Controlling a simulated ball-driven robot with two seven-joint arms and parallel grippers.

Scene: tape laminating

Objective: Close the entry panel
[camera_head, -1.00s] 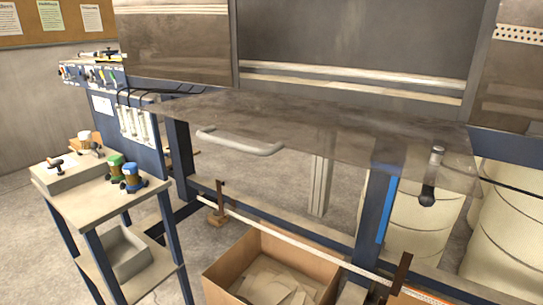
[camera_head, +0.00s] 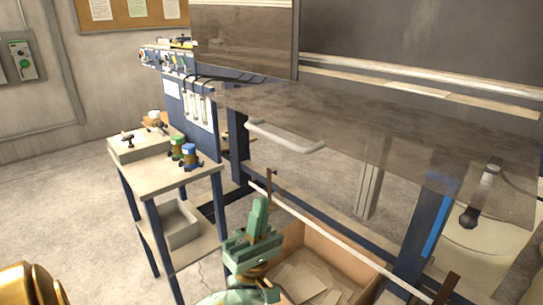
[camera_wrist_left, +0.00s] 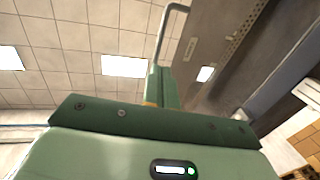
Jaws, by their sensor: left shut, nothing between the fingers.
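The entry panel (camera_head: 360,135) is a see-through, smoky sheet standing out from the machine front in the head view, roughly flat and tilted. Its pale bar handle (camera_head: 285,138) runs along its left part. In the left wrist view the handle (camera_wrist_left: 164,35) shows as a thin grey bar beyond the fingers. My green left gripper (camera_head: 261,203) is shut and empty, pointing up below the handle, with a visible gap between them in the head view. My right gripper is not in view.
A cart (camera_head: 165,172) with small green and blue devices stands to the left. An open cardboard box (camera_head: 345,262) with sheets is on the floor behind my left gripper. A dark knob on a post (camera_head: 468,217) hangs at the right. Floor at the left is clear.

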